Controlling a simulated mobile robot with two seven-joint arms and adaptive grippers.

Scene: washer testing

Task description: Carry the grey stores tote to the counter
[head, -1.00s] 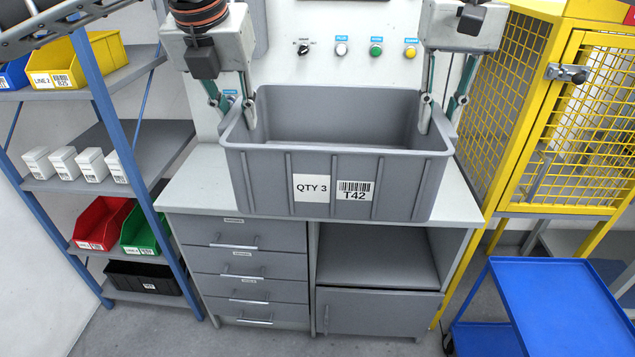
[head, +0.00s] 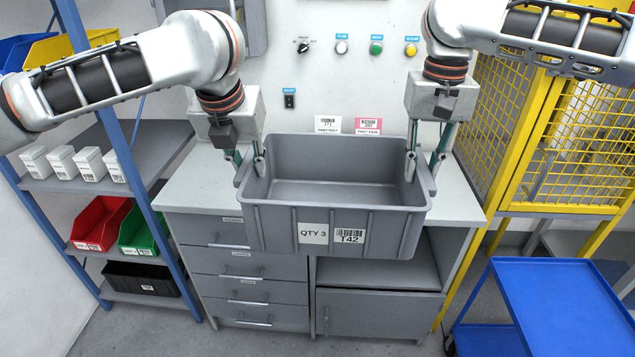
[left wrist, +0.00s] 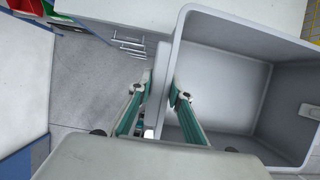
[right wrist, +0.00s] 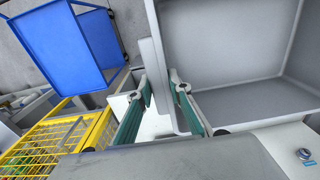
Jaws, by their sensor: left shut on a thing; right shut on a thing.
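The grey stores tote (head: 278,232), empty and open at the top, is upright at the counter (head: 188,192). Its front wall carries the labels "QTY 3" and "T42" and hangs in front of the counter's front edge. I cannot tell whether its base touches the worktop. My left gripper (head: 246,163) is shut on the tote's left side wall; the left wrist view shows its fingers (left wrist: 160,93) either side of the rim. My right gripper (head: 424,166) is shut on the right side wall, and its fingers (right wrist: 158,93) show likewise in the right wrist view.
A control panel with buttons (head: 376,48) and a switch rises behind the counter. A blue-framed shelf (head: 80,190) with bins stands left. A yellow mesh cage (head: 545,150) and a blue trolley (head: 550,305) stand right. Bare worktop shows either side of the tote.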

